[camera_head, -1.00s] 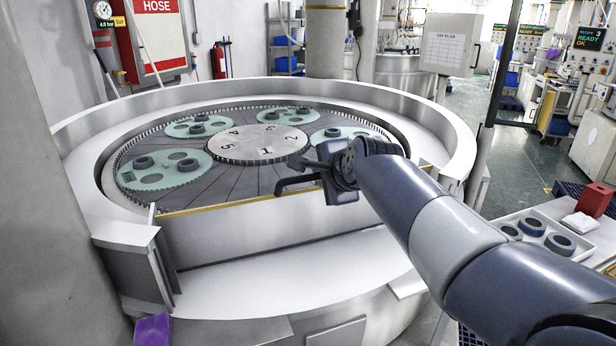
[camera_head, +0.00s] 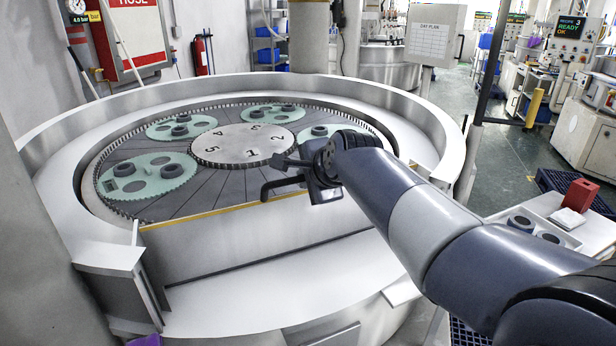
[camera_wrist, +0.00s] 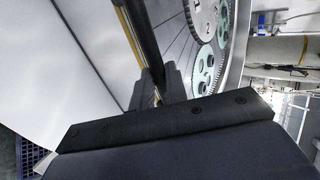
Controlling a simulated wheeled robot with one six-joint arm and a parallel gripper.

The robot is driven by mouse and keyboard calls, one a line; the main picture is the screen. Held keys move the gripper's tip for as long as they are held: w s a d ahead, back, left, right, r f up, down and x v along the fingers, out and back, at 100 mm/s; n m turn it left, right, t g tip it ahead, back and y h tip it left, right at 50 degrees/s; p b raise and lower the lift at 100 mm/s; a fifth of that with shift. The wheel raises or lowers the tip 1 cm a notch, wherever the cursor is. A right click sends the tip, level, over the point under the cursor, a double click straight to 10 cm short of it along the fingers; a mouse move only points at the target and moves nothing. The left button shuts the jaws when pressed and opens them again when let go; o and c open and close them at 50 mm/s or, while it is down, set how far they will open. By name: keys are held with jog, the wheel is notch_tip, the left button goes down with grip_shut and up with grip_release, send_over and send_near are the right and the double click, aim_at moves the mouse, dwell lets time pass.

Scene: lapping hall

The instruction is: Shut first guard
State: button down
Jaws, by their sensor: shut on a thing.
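The first guard (camera_head: 235,240) is a pale metal panel with a yellow top edge at the front of the round lapping machine. It stands upright in the gap of the rim, with a flat white ledge in front of it. Its black bar handle (camera_head: 268,188) is on the top edge, towards the right. My gripper (camera_head: 300,177) is shut on the handle. In the wrist view, the dark handle (camera_wrist: 138,38) runs into my jaws (camera_wrist: 155,92), with the yellow edge and white panel (camera_wrist: 75,55) beside it. My arm hides the guard's right end.
The machine's plate (camera_head: 242,145) carries several green carriers with dark rings behind the guard. The raised rim (camera_head: 440,130) surrounds it. At right is a tray table (camera_head: 550,212) with rings and a red block (camera_head: 580,195). A grey column (camera_head: 45,200) stands close at left.

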jog(key=shift+w+a+r+t, duration=0.1)
jog(key=shift+w+r+t, duration=0.2)
jog(key=shift+r, duration=0.45)
jog(key=c, duration=1.8)
grip_release()
jog(key=shift+w+a, duration=0.1)
jog(key=shift+w, duration=0.05)
jog(key=shift+o, duration=0.4)
jog(key=shift+w+a+f, duration=0.1)
jog(key=shift+w+f, duration=0.05)
jog(key=shift+w, duration=0.05)
jog(key=shift+s, duration=0.1)
jog(key=b+v, duration=0.2)
jog(key=v, duration=0.8)
jog(key=shift+s+d, duration=0.25)
jog(key=p+x, duration=0.1)
jog(key=x, duration=0.5)
jog(key=shift+w+f, duration=0.15)
